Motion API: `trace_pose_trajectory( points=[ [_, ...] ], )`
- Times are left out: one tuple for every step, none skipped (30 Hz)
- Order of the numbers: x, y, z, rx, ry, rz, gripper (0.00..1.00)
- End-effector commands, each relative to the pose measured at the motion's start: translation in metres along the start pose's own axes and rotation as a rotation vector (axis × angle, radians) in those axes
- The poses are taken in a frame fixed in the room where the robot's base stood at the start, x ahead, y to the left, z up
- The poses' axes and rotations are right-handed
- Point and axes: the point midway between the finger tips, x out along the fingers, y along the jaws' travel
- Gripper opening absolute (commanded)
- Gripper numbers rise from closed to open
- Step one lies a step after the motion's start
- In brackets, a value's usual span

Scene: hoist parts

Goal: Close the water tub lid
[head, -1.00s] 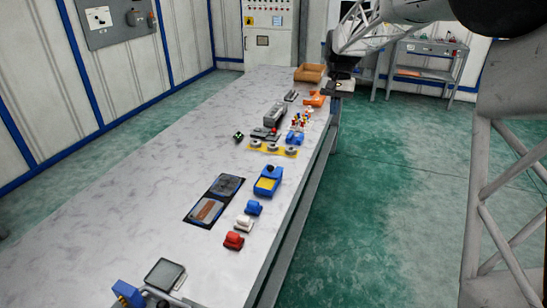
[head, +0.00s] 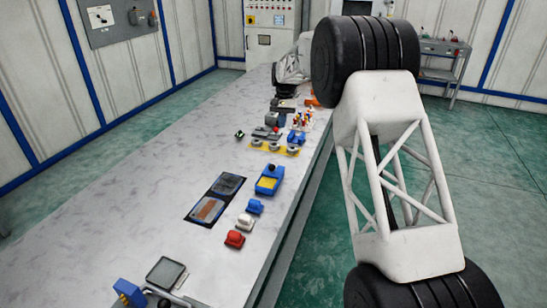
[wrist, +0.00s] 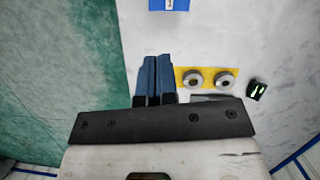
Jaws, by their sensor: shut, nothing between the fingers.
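I cannot tell for sure which thing is the water tub, and no lid can be made out clearly. A blue open-topped container with yellow in it (head: 269,180) stands near the table's right edge. In the wrist view, the blue fingers of my gripper (wrist: 155,60) are together and empty, beside the yellow strip (wrist: 207,78). A grey box near my gripper is largely hidden by it.
Blue (head: 254,206), white (head: 245,221) and red (head: 234,239) blocks line the near right edge. Two dark trays (head: 228,185) lie left of them. Small coloured parts (head: 298,136) crowd the far right edge. The table's left side is clear.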

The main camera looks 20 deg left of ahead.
Motion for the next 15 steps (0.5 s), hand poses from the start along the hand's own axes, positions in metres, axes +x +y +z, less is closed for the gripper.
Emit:
trace_pose_trajectory(
  points=[
    [0.006,-0.008,-0.006,-0.003,-0.005,0.002,0.00],
    [0.009,-0.012,-0.008,-0.005,-0.007,0.003,0.00],
    [0.011,-0.016,-0.011,-0.006,-0.010,0.004,0.00],
    [0.013,-0.018,-0.012,-0.007,-0.011,0.005,0.00],
    [0.015,-0.020,-0.014,-0.007,-0.013,0.005,0.00],
    [0.016,-0.022,-0.015,-0.008,-0.015,0.006,0.00],
    [0.017,-0.024,-0.016,-0.008,-0.016,0.006,0.00],
    [0.018,-0.024,-0.017,-0.008,-0.017,0.006,0.00],
    [0.018,-0.025,-0.017,-0.008,-0.017,0.007,0.00],
    [0.018,-0.025,-0.017,-0.008,-0.017,0.007,0.00],
    [0.018,-0.025,-0.017,-0.008,-0.017,0.007,0.00],
    [0.018,-0.025,-0.017,-0.008,-0.017,0.007,0.00],
    [0.018,-0.025,-0.017,-0.008,-0.018,0.007,0.00],
    [0.018,-0.025,-0.017,-0.008,-0.018,0.007,0.00],
    [0.019,-0.025,-0.017,-0.008,-0.018,0.007,0.00]
  ],
)
